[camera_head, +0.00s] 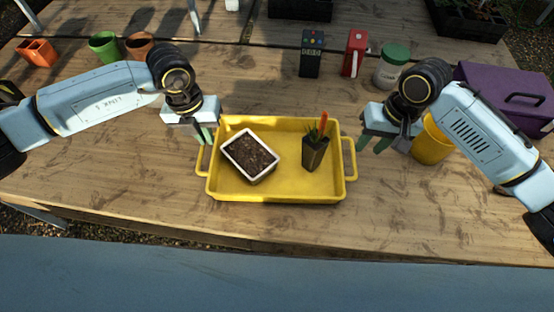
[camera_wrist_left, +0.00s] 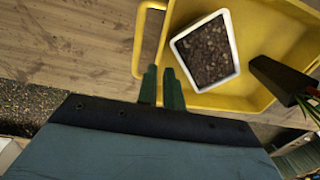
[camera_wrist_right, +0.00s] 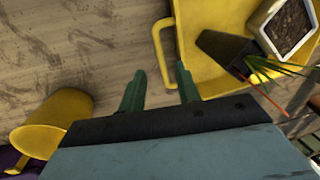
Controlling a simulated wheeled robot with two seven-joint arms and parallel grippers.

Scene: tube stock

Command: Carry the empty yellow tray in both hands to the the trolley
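The yellow tray (camera_head: 284,192) lies on the wooden table and is not empty. A white pot of soil (camera_head: 250,156) stands in its left half. A dark pot (camera_head: 314,153) with a green plant and an orange label stands in its right half. My left gripper (camera_head: 206,135) is above the tray's left end, its fingers a little apart and empty. The left handle (camera_wrist_left: 139,42) is just ahead of them in the left wrist view. My right gripper (camera_head: 374,142) is open and empty, right of the right handle (camera_head: 350,158). I cannot make out the trolley.
A yellow pot (camera_head: 432,145) stands close to my right gripper, with a purple box (camera_head: 505,92) behind it. A green-lidded jar (camera_head: 391,66), a red container (camera_head: 354,53) and a dark device (camera_head: 311,55) stand further back. The table before the tray is clear.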

